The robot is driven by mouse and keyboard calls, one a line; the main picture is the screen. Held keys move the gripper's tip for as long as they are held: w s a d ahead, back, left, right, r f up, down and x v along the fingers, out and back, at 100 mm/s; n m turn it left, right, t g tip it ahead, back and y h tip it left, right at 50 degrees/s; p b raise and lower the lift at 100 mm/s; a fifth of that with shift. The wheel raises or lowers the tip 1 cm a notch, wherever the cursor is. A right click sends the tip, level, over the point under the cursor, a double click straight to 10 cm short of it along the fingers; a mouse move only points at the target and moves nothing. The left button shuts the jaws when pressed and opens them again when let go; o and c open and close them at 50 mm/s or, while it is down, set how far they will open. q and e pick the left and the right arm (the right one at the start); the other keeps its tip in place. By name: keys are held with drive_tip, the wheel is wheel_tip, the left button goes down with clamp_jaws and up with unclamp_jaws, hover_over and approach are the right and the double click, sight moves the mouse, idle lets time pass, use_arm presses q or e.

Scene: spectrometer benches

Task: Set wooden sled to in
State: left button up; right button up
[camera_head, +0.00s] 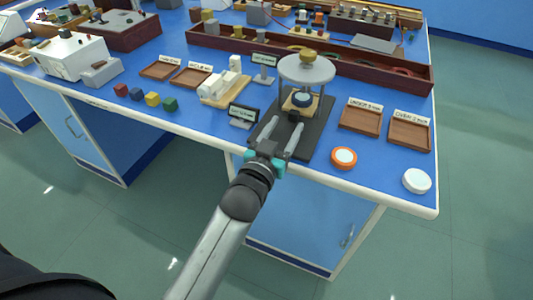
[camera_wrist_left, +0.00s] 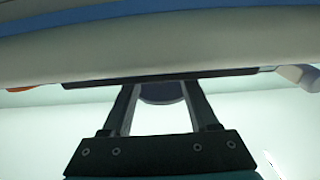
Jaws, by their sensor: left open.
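The wooden sled (camera_head: 289,107) sits on a black base plate (camera_head: 318,128), beneath a round grey disc (camera_head: 306,69) with a brass knob on top. A dark round piece (camera_head: 302,99) rests on the sled. A small dark part, perhaps its handle, shows at the sled's front. My left gripper (camera_head: 285,126) is open over the front of the base plate, its fingers pointing at the sled. In the left wrist view a dark rounded piece (camera_wrist_left: 163,93) shows between the spread fingers (camera_wrist_left: 160,105); contact cannot be told. My right gripper is not in view.
A small display (camera_head: 243,115) stands left of the base plate. An orange-rimmed disc (camera_head: 344,157) and a white disc (camera_head: 417,181) lie to the right, near the bench's front edge. Wooden trays (camera_head: 361,120) stand behind them. Small coloured cubes (camera_head: 153,99) lie to the left.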

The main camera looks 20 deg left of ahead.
use_arm(q)
drive_tip(key=s+p, duration=0.2)
drive_tip(key=s, duration=0.8)
drive_tip(key=shift+s+a, duration=0.2)
drive_tip(key=shift+s, duration=0.15)
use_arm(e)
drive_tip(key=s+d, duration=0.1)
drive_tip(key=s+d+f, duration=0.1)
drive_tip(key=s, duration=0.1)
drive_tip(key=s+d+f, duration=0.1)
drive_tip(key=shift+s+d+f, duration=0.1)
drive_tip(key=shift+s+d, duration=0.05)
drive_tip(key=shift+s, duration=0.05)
